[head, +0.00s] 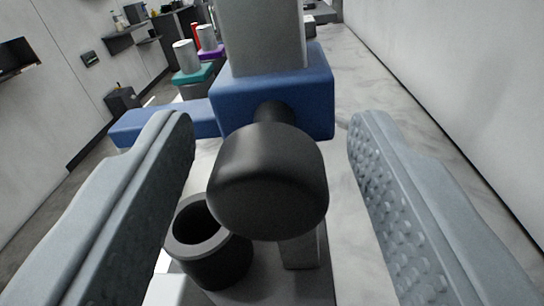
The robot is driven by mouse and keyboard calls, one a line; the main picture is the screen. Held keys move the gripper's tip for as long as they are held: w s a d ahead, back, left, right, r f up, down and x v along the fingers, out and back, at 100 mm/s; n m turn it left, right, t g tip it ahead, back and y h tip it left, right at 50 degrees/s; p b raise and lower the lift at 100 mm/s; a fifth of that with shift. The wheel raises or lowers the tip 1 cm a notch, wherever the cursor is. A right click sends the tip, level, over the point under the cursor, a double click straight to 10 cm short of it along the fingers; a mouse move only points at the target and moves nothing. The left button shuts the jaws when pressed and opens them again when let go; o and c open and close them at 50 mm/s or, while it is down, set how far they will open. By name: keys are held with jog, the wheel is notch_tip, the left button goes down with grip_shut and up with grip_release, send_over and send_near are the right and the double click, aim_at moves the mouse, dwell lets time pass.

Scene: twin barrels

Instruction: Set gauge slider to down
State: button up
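A thick black knob (268,185) sticks out toward me from a blue block (322,95), likely the gauge slider. A grey upright post (264,35) rises out of the block's top. My gripper (275,145) is open, with one finger on each side of the knob. Gaps show between the knob and both fingers, wider on the right. The knob hides part of the block's front and what lies directly behind it.
A black hollow cylinder (205,245) stands below the knob on a dark base (305,288). A grey post stub (300,250) shows beside it. A blue slab (160,122) extends left. Teal (193,75) and purple (211,53) blocks stand farther back. A white wall (450,70) runs along the right.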

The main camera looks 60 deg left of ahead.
aim_at(266, 123)
notch_tip(266, 123, up, 10)
jog(key=shift+f, duration=0.1)
dwell(0.5)
jog(key=shift+c, duration=0.2)
jog(key=shift+s+r, duration=0.15)
jog(key=shift+r, duration=0.05)
jog(key=c, duration=0.7)
jog(key=s+h, duration=0.1)
jog(key=s+d+r+n+g+h, duration=0.1)
jog(key=s+r+g+h, duration=0.1)
jog(key=shift+s+d+n+h, duration=0.3)
jog(key=shift+s+n, duration=0.05)
jog(key=shift+n, duration=0.05)
grip_shut()
jog(key=s+d+r+g+h, duration=0.1)
jog(key=s+d+r+h, duration=0.2)
jog(key=d+h, duration=0.15)
jog(key=shift+w+a+f, duration=0.85)
jog(key=shift+w+f, duration=0.05)
jog(key=shift+f, duration=0.95)
jog(key=shift+w+a+f, duration=0.85)
jog(key=shift+f, duration=0.95)
jog(key=shift+w+a+f, duration=0.85)
jog(key=shift+w+f, duration=0.05)
jog(key=shift+f, duration=0.95)
